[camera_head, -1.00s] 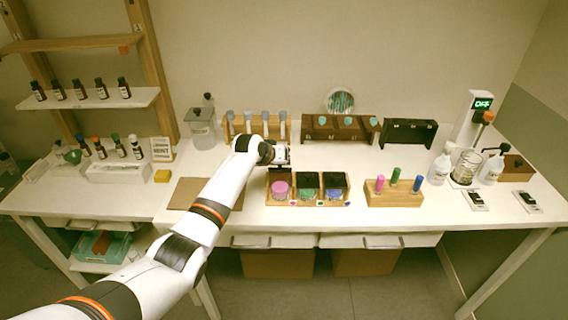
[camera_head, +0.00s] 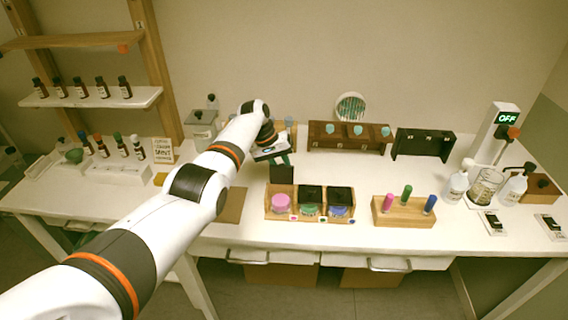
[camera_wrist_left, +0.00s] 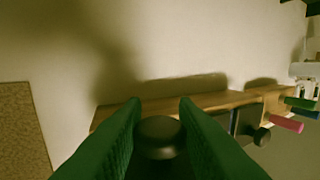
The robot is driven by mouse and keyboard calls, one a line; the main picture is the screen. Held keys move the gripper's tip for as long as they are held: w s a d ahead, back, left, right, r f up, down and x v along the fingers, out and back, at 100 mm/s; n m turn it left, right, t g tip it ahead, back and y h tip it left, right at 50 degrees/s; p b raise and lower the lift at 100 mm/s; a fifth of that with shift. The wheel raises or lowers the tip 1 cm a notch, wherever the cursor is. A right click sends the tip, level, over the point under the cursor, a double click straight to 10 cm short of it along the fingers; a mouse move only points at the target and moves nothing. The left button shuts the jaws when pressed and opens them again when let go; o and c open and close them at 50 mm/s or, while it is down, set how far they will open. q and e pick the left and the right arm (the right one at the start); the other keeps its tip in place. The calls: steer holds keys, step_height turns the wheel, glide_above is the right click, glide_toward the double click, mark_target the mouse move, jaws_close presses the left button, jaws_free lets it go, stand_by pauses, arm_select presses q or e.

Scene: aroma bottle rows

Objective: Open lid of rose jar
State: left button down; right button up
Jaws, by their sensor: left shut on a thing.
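The rose jar (camera_head: 281,204) is the pink one at the left end of a wooden holder (camera_head: 296,218). Its black lid (camera_head: 282,174) stands up at its back edge, and the pink shows uncovered. My left gripper (camera_head: 284,157) is at the top of this raised lid. In the left wrist view, its green fingers (camera_wrist_left: 160,112) are shut on a dark round knob (camera_wrist_left: 160,137), which seems to be the lid's. The lid's hinge side is too small to make out. My right gripper is not in view.
A wooden block with coloured sticks (camera_head: 404,212) stands to the right. Behind are a dark brown rack (camera_head: 349,138) and a black stand (camera_head: 424,143). A brown board (camera_head: 232,206) lies left of the holder.

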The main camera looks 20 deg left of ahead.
arm_select(q)
steer(key=shift+f, duration=0.1)
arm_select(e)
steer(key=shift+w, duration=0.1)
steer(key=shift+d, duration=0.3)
arm_select(q)
steer(key=c, duration=1.2)
jaws_free()
steer(key=shift+w, duration=0.1)
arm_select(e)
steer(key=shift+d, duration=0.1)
arm_select(q)
steer(key=shift+r, duration=0.25)
steer(key=v, duration=1.1)
steer(key=shift+a+r+b, duration=0.15)
steer(key=shift+a+b, duration=0.05)
steer(key=shift+b, duration=0.2)
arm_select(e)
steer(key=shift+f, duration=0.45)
